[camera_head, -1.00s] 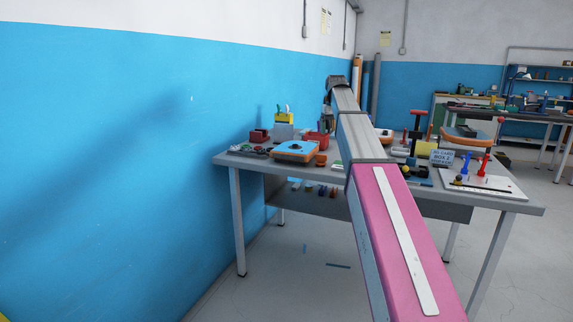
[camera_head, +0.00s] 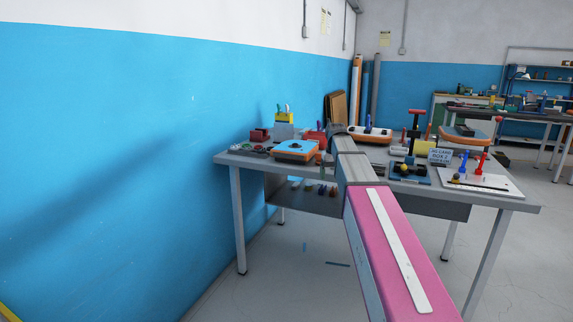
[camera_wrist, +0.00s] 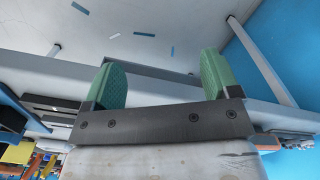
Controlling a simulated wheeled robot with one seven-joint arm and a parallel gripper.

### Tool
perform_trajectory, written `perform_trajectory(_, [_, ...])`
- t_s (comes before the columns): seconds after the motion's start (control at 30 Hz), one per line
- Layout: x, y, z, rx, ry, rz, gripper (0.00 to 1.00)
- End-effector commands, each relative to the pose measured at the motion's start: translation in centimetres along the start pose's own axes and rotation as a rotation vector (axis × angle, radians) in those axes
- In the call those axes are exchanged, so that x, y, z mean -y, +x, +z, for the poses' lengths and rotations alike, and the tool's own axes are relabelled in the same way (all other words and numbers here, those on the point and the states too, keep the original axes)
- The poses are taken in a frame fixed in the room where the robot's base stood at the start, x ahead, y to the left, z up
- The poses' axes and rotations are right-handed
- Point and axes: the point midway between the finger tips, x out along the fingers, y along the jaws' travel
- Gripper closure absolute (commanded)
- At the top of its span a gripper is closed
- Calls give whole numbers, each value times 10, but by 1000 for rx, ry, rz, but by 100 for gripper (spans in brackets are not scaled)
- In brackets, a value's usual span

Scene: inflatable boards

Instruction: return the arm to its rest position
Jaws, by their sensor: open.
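My gripper (camera_wrist: 162,80) shows in the wrist view with its two green fingers spread wide apart and nothing between them. Beyond the fingers are the edge of the workbench and the pale floor. In the head view my pink and grey arm reaches forward over the workbench (camera_head: 228,159), and its far end is low over the bench's middle. The fingers can hardly be made out in the head view, at the arm's far end.
On the bench stand an orange and blue inflatable board (camera_head: 295,150), red bins (camera_head: 314,137), another orange-edged board (camera_head: 370,134), a sign (camera_head: 440,157) and a white tool board (camera_head: 497,187). A blue wall (camera_head: 100,130) is at left.

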Motion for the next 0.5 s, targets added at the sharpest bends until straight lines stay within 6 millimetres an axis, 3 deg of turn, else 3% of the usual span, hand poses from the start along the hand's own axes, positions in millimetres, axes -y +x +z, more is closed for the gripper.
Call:
perform_trajectory(0.03, [2,27,19,4,5,0,18])
perform_trajectory(0.1, [3,56,34,5,12,0,18])
perform_trajectory(0.5, [13,199,138,3,50,0,18])
